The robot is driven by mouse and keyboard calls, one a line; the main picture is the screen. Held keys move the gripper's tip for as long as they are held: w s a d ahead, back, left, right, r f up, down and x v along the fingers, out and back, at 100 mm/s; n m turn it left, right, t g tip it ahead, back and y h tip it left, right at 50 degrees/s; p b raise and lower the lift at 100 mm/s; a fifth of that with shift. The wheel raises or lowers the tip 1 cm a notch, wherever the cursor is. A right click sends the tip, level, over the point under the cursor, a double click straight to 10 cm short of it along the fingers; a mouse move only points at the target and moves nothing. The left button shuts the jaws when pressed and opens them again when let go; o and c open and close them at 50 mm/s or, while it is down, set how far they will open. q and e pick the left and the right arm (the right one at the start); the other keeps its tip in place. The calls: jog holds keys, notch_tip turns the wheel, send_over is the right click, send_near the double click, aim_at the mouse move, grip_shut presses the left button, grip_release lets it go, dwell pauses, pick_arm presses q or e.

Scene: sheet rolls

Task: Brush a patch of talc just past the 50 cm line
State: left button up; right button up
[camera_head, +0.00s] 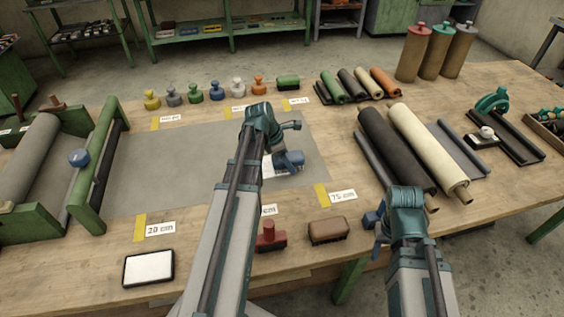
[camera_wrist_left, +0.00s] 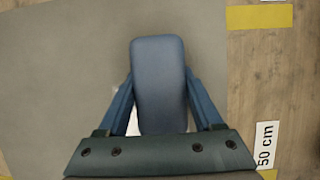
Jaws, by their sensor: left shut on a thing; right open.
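A grey sheet (camera_head: 165,165) lies flat across the bench; its surface also shows in the wrist view (camera_wrist_left: 55,65). My left gripper (camera_head: 287,160) is shut on a blue-grey oblong block (camera_wrist_left: 159,80), low over the sheet's right part. White shows beside and under the block in the head view (camera_head: 268,166) and a sliver in the wrist view (camera_wrist_left: 132,123); whether it is talc I cannot tell. The 50 cm label (camera_wrist_left: 267,146) is at the right of the wrist view; my arm mostly hides it in the head view. My right gripper (camera_head: 374,222) is open, near the bench's front edge.
A 75 cm label (camera_head: 342,196) and a 20 cm label (camera_head: 160,228) flank the sheet's front edge. A red-handled tool (camera_head: 269,238), a brown brush (camera_head: 328,231) and a white pad (camera_head: 148,267) stand in front. Black (camera_head: 396,148) and cream rolls (camera_head: 428,148) lie right.

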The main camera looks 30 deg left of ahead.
aim_at(269, 166)
pick_arm(q)
jog(key=shift+w+d, duration=0.15)
jog(key=shift+w+a, duration=0.6)
jog(key=shift+w, duration=0.1)
jog(key=shift+s+a, duration=1.3)
jog(key=shift+a, duration=0.15)
jog(key=shift+s+a, duration=1.25)
jog(key=shift+a, duration=0.25)
